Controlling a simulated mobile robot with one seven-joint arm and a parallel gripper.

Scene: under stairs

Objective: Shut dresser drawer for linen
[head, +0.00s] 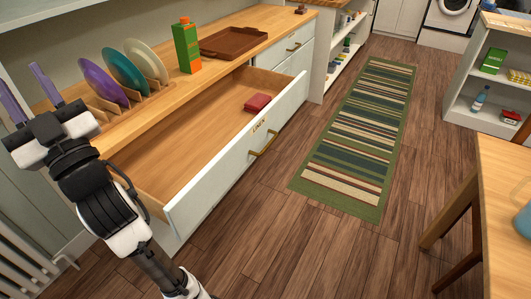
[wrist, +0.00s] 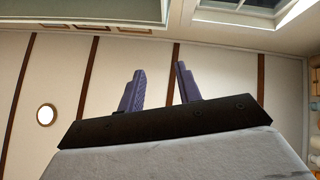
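The linen drawer (head: 190,160) of the wooden-topped dresser (head: 150,101) is pulled far out in the head view. Its pale front (head: 225,175) carries a small label reading LINEN and a brass handle (head: 264,144). A red folded item or box (head: 257,103) lies inside near the far end. My gripper (head: 28,94) is at the left, its purple fingers pointing up, apart from the drawer front. In the wrist view its two fingers (wrist: 158,88) stand apart with nothing between them, against ceiling and wall.
On the dresser top stand a plate rack with plates (head: 124,72), a green and orange carton (head: 186,45) and a brown tray (head: 233,42). A striped rug (head: 360,135) lies on the floor. A wooden table (head: 505,190) and chair are at the right. Floor before the drawer is clear.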

